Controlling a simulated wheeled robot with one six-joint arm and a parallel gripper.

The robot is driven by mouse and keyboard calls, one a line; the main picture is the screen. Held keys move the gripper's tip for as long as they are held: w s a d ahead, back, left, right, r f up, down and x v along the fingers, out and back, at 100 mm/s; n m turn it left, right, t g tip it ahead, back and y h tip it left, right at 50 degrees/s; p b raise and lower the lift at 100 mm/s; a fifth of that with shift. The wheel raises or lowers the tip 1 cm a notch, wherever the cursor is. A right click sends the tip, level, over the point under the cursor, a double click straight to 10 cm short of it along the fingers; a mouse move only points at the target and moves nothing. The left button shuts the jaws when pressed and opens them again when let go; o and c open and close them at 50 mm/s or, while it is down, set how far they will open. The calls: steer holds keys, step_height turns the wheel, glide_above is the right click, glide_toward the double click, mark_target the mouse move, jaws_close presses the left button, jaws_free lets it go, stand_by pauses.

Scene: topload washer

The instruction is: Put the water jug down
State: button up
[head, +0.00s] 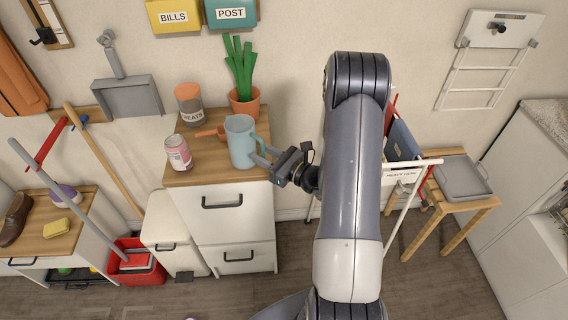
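The water jug (241,142) is light blue and upright over the right part of the wooden top of the white cabinet. Its base looks level with the top, but I cannot tell whether it rests there or is held just above it. My gripper (263,157) comes in from the right, with its fingers at the handle side of the jug. The fingers and handle overlap, so I cannot tell whether they grip the handle or only surround it.
The cabinet top (205,176) also bears a pink can (178,153), a grey and orange canister (189,104), an orange scoop (211,132) and a potted plant (245,104) close behind the jug. Bare wood shows at the front. A drying rack (402,167) stands right of my arm.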

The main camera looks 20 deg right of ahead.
steer(key=b+v, duration=0.2)
steer(key=v, duration=0.9)
steer(key=shift+a+f, duration=0.1)
steer(key=p+x, duration=0.2)
steer(key=x, duration=1)
steer(key=shift+w+f, duration=0.1)
steer(key=shift+w, duration=0.05)
steer(key=shift+r, duration=0.85)
steer(key=shift+f, duration=0.2)
